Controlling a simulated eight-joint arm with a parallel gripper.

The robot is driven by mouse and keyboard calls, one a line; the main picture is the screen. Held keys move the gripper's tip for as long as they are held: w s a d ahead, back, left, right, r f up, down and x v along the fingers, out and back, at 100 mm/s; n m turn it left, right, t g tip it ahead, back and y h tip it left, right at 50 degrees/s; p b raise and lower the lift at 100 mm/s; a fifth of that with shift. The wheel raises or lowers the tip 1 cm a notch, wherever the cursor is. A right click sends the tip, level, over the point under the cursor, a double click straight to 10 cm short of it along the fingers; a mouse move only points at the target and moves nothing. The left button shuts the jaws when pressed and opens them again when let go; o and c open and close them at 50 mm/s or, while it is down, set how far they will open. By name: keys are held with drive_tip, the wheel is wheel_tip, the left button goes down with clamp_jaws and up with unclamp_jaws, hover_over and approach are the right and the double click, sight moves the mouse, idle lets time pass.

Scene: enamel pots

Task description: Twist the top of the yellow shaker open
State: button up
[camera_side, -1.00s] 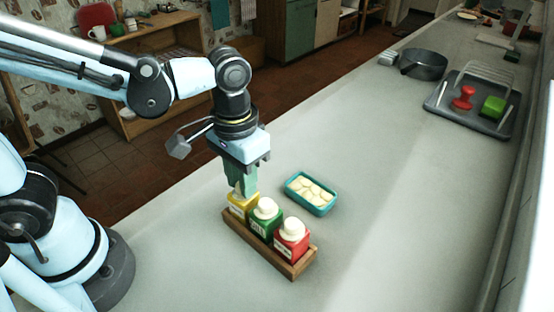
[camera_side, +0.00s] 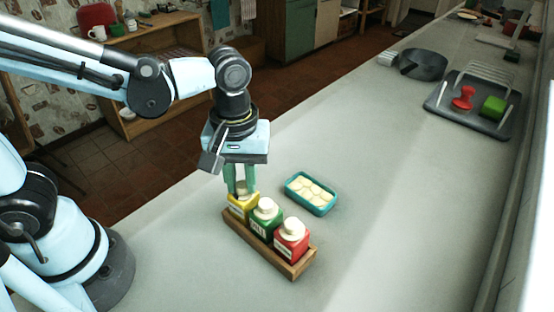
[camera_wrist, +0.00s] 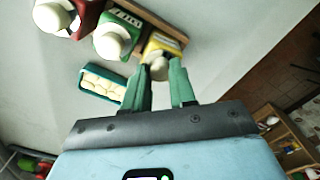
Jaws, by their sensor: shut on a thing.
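The yellow shaker (camera_side: 241,210) stands at the left end of a wooden rack (camera_side: 268,250), beside a green shaker (camera_side: 264,225) and a red shaker (camera_side: 291,240). My gripper (camera_side: 240,190) points down over the yellow shaker. Its green fingers are shut on the cream top, one on each side. The wrist view shows the yellow body (camera_wrist: 163,45) beyond the fingers and the round cream top (camera_wrist: 158,68) between the fingertips (camera_wrist: 160,72). The fingers hide part of the top, and I cannot tell whether it is loose from the body.
A teal dish (camera_side: 311,193) of pale pieces lies right of the rack. Farther back are a dark pan (camera_side: 423,64) and a grey tray (camera_side: 436,103) with a red object (camera_side: 463,97) and a green block (camera_side: 493,107). The middle of the counter is clear.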

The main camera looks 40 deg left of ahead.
idle(0.3)
drive_tip(key=n, duration=0.5)
drive_tip(key=o, duration=1.3)
drive_tip(key=shift+r, duration=0.1)
drive_tip(key=shift+r, duration=3.4)
